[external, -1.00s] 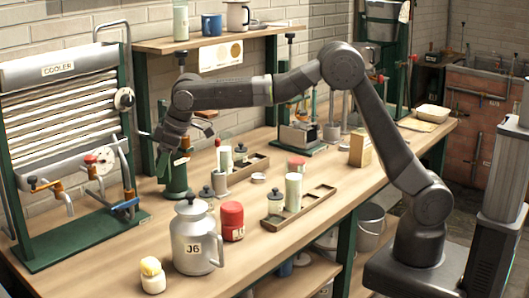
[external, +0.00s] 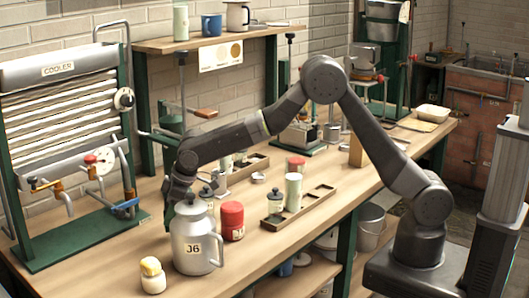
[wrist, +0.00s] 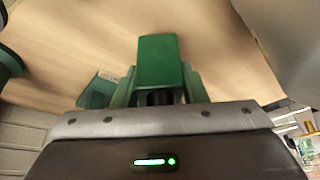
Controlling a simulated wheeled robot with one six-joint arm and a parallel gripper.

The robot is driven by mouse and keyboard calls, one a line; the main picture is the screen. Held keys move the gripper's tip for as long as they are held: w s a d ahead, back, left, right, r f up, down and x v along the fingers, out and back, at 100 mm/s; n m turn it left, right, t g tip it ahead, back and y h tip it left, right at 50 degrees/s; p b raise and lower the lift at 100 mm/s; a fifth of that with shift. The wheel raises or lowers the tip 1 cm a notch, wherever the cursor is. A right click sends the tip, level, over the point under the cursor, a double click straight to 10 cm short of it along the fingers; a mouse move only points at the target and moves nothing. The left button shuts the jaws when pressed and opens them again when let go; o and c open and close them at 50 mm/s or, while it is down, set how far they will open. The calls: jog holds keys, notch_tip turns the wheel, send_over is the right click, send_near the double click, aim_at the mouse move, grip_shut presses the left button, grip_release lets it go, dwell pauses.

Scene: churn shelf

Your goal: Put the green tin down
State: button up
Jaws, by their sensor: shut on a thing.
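The green tin (wrist: 157,62) shows in the wrist view as a plain green block between the fingers of my gripper (wrist: 158,96). The jaws are shut on it. In the external view my gripper (external: 172,212) points down just behind and left of the grey metal can marked J6. The can hides part of it, and only a little green shows there, so the tin's outline is unclear. I cannot tell whether the tin touches the wooden bench (external: 105,255) or hangs above it.
The J6 can (external: 193,240) stands close in front of my gripper, with a red tin (external: 231,221) to its right. The cooler (external: 62,110) is left. A small yellow-topped jar (external: 152,276) is at the front. A divided tray (external: 318,202) is right. Bare bench lies left of the can.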

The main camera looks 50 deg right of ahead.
jog(key=shift+f, duration=1.4)
jog(key=shift+f, duration=0.2)
jog(key=o, duration=1)
jog(key=shift+o, duration=0.2)
jog(key=v, duration=1.2)
jog(key=shift+r+b, duration=0.2)
jog(key=shift+b, duration=0.1)
